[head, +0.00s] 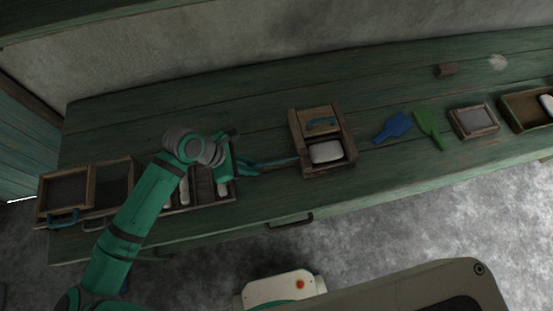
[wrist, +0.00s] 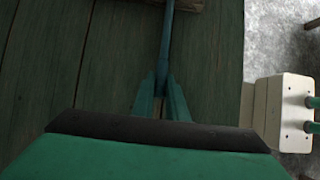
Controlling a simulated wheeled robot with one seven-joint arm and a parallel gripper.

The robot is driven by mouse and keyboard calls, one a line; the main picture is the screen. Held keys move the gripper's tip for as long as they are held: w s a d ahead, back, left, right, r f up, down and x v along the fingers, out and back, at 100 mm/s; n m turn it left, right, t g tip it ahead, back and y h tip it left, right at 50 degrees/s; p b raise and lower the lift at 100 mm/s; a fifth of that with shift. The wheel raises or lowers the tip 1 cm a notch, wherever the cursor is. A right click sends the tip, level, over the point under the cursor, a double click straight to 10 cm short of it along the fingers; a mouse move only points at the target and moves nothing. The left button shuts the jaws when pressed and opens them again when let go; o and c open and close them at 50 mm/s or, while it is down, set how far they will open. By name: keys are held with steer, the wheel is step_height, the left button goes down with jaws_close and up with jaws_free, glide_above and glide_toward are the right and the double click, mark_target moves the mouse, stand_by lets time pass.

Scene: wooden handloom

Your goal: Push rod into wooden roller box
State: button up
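The wooden roller box (head: 350,150) sits on the green bench in the head view, right of my gripper. It holds a white roller (head: 325,152) at the front and a blue handle (head: 321,124) behind it. My gripper (head: 260,166) points right toward the box, low over the bench. It looks shut on a thin blue-teal rod (head: 284,162), which extends to the box's left side. In the wrist view the rod (wrist: 167,40) runs from between the fingertips (wrist: 161,88) up to the box's wooden edge (wrist: 188,4). I cannot tell whether the rod's tip is inside the box.
A compartmented wooden tray (head: 228,190) lies under my wrist, with wooden frames (head: 90,187) to its left. Right of the box lie a blue scoop (head: 394,127), a green scoop (head: 430,130) and a small box (head: 474,121). A drawer handle (head: 290,222) is on the bench front.

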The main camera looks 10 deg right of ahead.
mark_target(286, 159)
jaws_close()
steer(key=d, duration=1.1)
steer(key=shift+d, duration=0.2)
steer(key=o, duration=0.7)
jaws_free()
steer(key=shift+v, duration=3.55)
